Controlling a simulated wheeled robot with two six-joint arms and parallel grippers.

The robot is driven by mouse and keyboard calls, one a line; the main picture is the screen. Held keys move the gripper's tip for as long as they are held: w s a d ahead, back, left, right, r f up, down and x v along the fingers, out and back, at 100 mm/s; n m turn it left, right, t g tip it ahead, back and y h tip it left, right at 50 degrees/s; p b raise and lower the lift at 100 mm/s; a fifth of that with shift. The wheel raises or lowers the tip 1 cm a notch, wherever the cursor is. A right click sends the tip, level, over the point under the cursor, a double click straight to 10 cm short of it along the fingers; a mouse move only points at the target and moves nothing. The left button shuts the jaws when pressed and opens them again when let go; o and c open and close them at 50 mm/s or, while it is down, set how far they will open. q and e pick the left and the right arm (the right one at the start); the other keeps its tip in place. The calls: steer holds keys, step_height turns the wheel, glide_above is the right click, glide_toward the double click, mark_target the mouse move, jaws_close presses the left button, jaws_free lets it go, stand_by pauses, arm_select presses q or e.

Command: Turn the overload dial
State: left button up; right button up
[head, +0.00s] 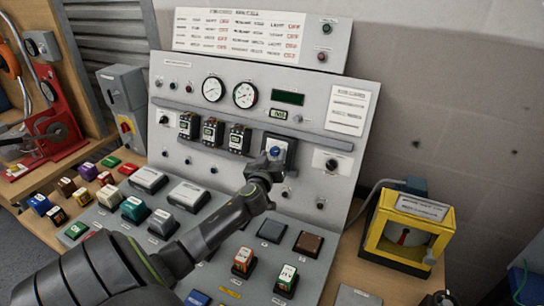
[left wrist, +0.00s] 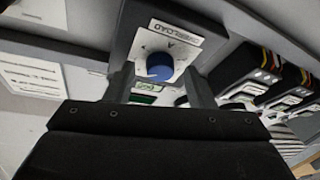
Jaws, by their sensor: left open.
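The overload dial (head: 276,151) is a blue knob on a white-faced, dark-framed unit of the upright grey panel. In the left wrist view the blue dial (left wrist: 160,67) sits on a white plate lettered OVERLOAD, and this view looks upside down. My left gripper (head: 267,169) is just below and in front of the dial in the head view. In the left wrist view its two fingers (left wrist: 160,84) are apart, one on either side of the dial in the picture, with nothing held. Whether they touch the dial I cannot tell. My right gripper is in neither view.
Several small breaker-like units (head: 212,133) stand left of the dial, and another black knob (head: 331,164) sits to its right. A grey rail (head: 330,141) runs above. Colored blocks (head: 133,208) cover the sloped desk. A yellow box (head: 409,232) stands at right.

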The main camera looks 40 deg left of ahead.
arm_select(q)
steer(key=c, duration=1)
steer(key=shift+o, duration=0.2)
steer(key=shift+w+d+f+n+g+y+b, duration=0.1)
steer(key=shift+n+g+y+b, duration=0.25)
steer(key=shift+n+b, duration=0.8)
steer(key=n+g, duration=0.1)
steer(key=n, duration=0.2)
steer(key=shift+d+y+b, duration=0.1)
steer(key=shift+y+b, duration=0.25)
steer(key=shift+b, duration=0.05)
steer(key=shift+r+n+g, duration=0.25)
steer(key=shift+n+g, duration=0.3)
steer(key=shift+n, duration=0.6)
steer(key=shift+w+r+n+g, duration=0.15)
steer(key=shift+n+g, duration=0.25)
steer(key=shift+n, duration=0.6)
steer(key=shift+r+n+g+p, duration=0.1)
steer(key=shift+n+g+p, duration=0.5)
steer(key=shift+n, duration=1.2)
